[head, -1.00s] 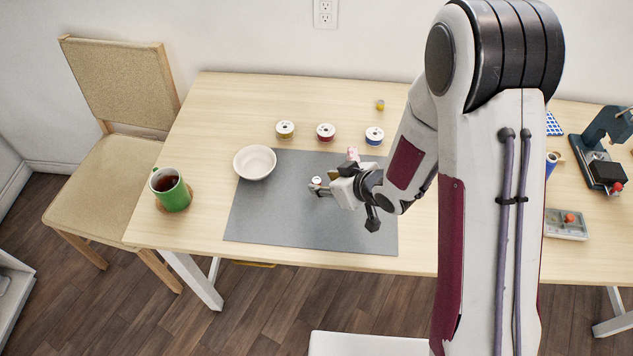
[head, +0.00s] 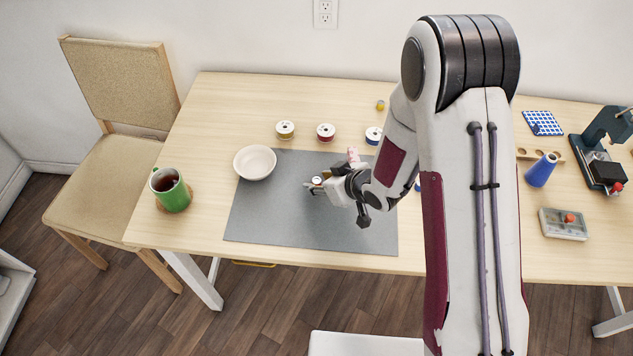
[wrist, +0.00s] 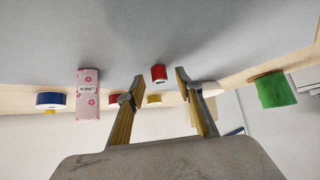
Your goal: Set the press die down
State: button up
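A small red cylinder with a pale end (wrist: 158,74), which may be the press die, stands on the grey mat in the wrist view. In the head view its pale top (head: 317,180) shows at the fingertips. My gripper (wrist: 158,80) is open, with one finger on each side of the cylinder and a clear gap on both sides. The gripper (head: 314,186) is low over the middle of the grey mat (head: 270,215). I cannot tell how far the fingertips are from the mat.
A pink patterned box (wrist: 88,95) stands close beside the gripper. A white bowl (head: 255,163), green mug (head: 172,190) and thread spools (head: 326,132) stand around the mat. The mat's front left is clear.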

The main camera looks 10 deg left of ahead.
jog(key=shift+w+a+f, duration=0.2)
jog(key=shift+f, duration=0.1)
dwell(0.4)
grip_shut()
